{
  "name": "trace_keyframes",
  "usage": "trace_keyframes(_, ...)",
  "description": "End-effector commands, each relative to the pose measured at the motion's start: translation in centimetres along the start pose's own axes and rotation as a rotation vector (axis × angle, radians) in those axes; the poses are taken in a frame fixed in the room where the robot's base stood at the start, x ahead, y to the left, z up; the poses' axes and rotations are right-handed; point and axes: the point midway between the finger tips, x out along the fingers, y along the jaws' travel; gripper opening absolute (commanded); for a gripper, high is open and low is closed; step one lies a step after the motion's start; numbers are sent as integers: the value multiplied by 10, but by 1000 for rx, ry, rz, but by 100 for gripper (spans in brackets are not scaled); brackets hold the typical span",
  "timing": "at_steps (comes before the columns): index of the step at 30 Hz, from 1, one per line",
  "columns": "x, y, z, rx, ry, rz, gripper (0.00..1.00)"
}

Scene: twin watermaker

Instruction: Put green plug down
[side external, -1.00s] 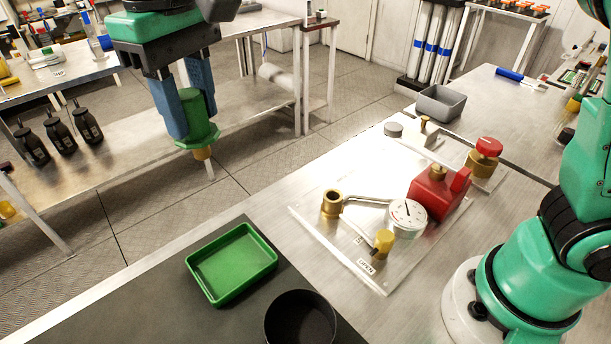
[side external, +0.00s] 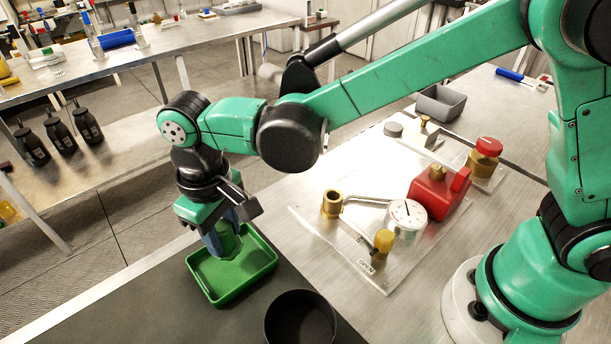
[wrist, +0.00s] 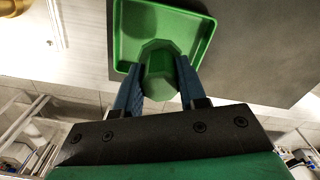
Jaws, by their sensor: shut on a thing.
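The green plug (side external: 229,240) is between the blue fingers of my gripper (side external: 222,246), which is shut on it. The plug is at the green tray (side external: 262,272), over its far left part in the side view. In the wrist view the plug (wrist: 160,74) shows between both fingertips (wrist: 158,92), with the tray (wrist: 205,45) behind it. The plug's lower end is hidden, so I cannot tell whether it touches the tray floor. The rest of the visible tray floor is empty.
A black round bowl (side external: 300,322) stands close to the tray on the dark mat (side external: 170,305).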

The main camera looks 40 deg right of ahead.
Motion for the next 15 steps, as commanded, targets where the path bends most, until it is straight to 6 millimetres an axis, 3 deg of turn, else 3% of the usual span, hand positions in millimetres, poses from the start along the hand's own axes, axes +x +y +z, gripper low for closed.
trace_keyframes(4, 18, 0, 0, 0, 0, 0, 0)
trace_keyframes(15, 22, 0, 0, 0, 0, 0, 0)
